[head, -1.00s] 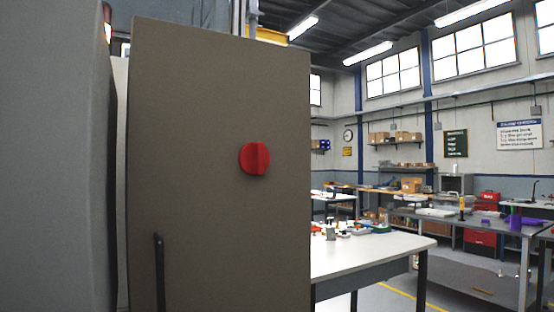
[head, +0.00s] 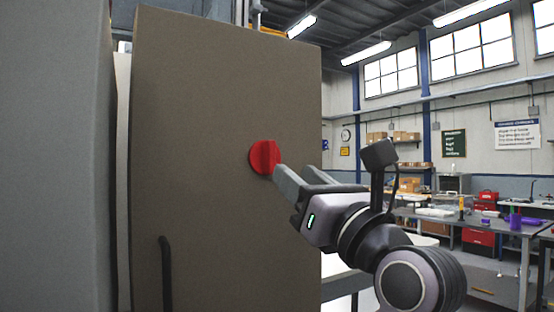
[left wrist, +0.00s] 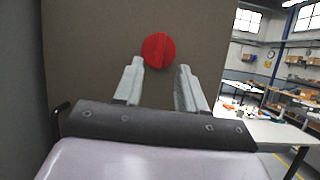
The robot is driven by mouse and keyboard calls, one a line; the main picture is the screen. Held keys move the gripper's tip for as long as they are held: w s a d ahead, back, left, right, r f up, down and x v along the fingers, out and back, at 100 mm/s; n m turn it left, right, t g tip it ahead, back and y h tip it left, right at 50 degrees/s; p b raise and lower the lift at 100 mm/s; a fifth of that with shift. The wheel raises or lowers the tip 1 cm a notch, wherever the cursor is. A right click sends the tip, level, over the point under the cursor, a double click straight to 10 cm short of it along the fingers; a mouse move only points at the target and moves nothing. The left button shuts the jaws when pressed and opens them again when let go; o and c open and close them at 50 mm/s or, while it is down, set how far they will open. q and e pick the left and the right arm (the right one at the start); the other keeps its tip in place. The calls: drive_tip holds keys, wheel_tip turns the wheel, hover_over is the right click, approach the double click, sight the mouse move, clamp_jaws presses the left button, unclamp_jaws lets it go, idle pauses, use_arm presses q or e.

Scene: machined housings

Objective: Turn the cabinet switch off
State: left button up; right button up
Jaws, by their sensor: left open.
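The cabinet switch is a round red knob (head: 264,157) with a raised ridge, on the brown cabinet door (head: 220,90). The ridge looks close to upright, slightly tilted. My left gripper (head: 296,171) is open and empty, with its fingers reaching toward the knob from the lower right. In the left wrist view, the knob (left wrist: 158,50) shows just beyond and between the two fingertips (left wrist: 160,66), nearer the left one. I cannot tell whether a finger touches it. My right gripper is not in view.
A dark bar handle (head: 166,272) is on the cabinet door's lower left. A large grey panel (head: 55,150) stands close at the left. Workbenches (head: 480,222) with parts and boxes are behind at the right.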

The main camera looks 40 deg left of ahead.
sight(273, 155)
use_arm(q)
drive_tip(key=p+x, duration=0.1)
drive_tip(key=x, duration=0.2)
drive_tip(key=p+x, duration=0.1)
drive_tip(key=x, duration=0.2)
drive_tip(key=shift+d+r, duration=0.1)
drive_tip(key=shift+r, duration=0.15)
drive_tip(key=shift+w+a+r+p, duration=0.15)
drive_tip(key=shift+a+p, duration=0.15)
drive_tip(key=shift+a, duration=0.35)
clamp_jaws()
